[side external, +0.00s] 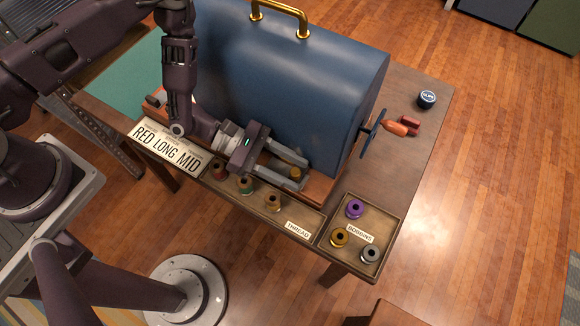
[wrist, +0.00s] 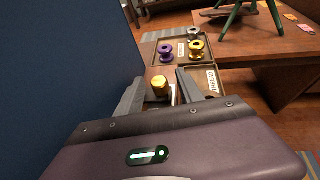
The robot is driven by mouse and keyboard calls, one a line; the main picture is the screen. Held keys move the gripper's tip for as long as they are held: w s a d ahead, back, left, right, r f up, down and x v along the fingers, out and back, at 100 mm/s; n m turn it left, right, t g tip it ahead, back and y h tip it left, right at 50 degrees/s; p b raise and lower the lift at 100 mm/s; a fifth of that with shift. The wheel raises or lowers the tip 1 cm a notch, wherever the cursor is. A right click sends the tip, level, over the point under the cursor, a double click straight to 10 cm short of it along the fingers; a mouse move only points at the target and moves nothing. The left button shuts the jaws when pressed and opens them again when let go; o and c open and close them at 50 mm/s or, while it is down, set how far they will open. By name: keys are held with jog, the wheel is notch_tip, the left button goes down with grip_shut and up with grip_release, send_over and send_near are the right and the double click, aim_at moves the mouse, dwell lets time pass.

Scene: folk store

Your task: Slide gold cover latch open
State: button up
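A blue rounded sewing-machine-style cover (side external: 300,70) with a gold handle (side external: 281,12) on top stands on a wooden base (side external: 322,186). A small gold latch knob (side external: 295,173) sits low at the cover's front right. It also shows in the wrist view (wrist: 159,86). My gripper (side external: 301,173) is low in front of the cover, pointing right, with its two grey fingers apart. The knob lies between the fingers near their tips; in the wrist view it appears closer to the left finger. I cannot tell whether either finger touches it.
A thread tray (side external: 303,215) with several spools runs along the front edge. A bobbins tray (side external: 383,206) holds purple, gold and grey bobbins. A handwheel (side external: 374,133) sticks out right of the cover, with a dark round tin (side external: 427,99) beyond.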

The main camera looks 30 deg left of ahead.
jog(key=v, duration=0.7)
jog(key=shift+r, duration=0.1)
dwell(0.4)
jog(key=s+r+m+g+y, duration=0.3)
jog(key=r+m+g+y, duration=0.15)
jog(key=r+m, duration=1.5)
jog(key=s+a+r+t+y, duration=0.3)
jog(key=s+a+r+y, duration=0.1)
jog(key=a, duration=0.4)
jog(key=s+a+r+t+y, duration=0.4)
jog(key=s+a+r, duration=0.3)
jog(key=a+r, duration=0.2)
jog(key=shift+s+r+m+y, duration=0.3)
jog(key=shift+s+m+y, duration=0.05)
jog(key=shift+y, duration=0.1)
